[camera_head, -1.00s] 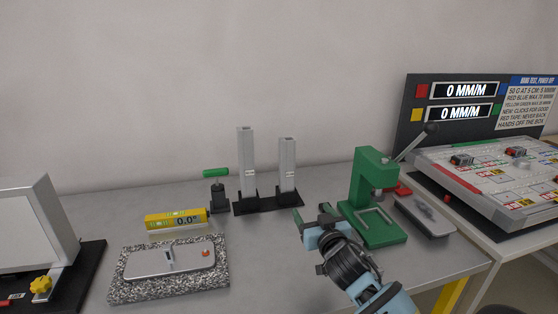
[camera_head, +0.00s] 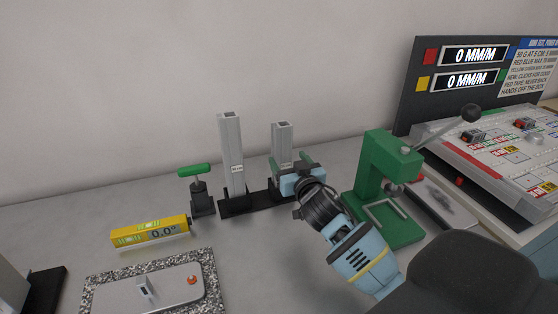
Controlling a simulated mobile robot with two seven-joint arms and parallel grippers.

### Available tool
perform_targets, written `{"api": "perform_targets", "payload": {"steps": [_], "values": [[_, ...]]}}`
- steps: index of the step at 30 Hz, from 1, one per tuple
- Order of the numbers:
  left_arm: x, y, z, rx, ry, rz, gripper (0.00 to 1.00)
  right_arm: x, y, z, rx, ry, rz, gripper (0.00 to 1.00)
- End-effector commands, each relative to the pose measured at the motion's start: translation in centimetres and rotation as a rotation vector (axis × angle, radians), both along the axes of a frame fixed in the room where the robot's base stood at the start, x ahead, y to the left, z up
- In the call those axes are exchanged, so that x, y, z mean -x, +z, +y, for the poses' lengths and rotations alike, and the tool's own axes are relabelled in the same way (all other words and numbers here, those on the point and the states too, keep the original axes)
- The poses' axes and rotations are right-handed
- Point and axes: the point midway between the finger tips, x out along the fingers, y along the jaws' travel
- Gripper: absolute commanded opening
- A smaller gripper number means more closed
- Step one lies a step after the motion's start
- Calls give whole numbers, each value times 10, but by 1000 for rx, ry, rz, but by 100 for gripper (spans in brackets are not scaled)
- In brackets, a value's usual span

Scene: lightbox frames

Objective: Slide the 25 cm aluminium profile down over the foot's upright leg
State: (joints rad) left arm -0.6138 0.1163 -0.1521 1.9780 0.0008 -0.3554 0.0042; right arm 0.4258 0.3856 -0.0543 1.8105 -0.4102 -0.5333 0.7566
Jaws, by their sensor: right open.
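Two upright aluminium profiles stand in a black rack (camera_head: 237,206): a taller one (camera_head: 231,150) on the left and a shorter one (camera_head: 282,140) on the right. Their labels are too small to read, so I cannot tell which is the 25 cm one. My right gripper (camera_head: 291,165) is open at the shorter profile, with a finger to each side of it; whether they touch it is unclear. The grey foot (camera_head: 175,288) lies flat on a speckled granite plate (camera_head: 210,302), with a short upright leg (camera_head: 146,287) and a red button. My left gripper is out of view.
A yellow level (camera_head: 150,233) reading about 0.0° lies behind the granite plate. A green-handled tool (camera_head: 198,185) stands left of the rack. A green press (camera_head: 380,175) with a lever stands close to the right of my right arm. A display board (camera_head: 440,95) rises behind the right-hand table.

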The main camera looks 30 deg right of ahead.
Motion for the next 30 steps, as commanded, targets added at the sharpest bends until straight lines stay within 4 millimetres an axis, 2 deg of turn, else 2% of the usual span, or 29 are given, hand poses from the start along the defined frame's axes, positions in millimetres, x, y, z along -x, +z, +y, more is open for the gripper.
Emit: {"api": "perform_targets", "payload": {"steps": [6,16,24,30], "values": [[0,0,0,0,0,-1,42,-19,1,-5,1,-1,-1,71],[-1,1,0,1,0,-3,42,-29,1,-7,0,-1,-1,71],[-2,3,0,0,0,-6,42,-60,-1,-13,2,-1,-3,71],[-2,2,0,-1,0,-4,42,-73,-2,-16,1,0,-1,71]]}}
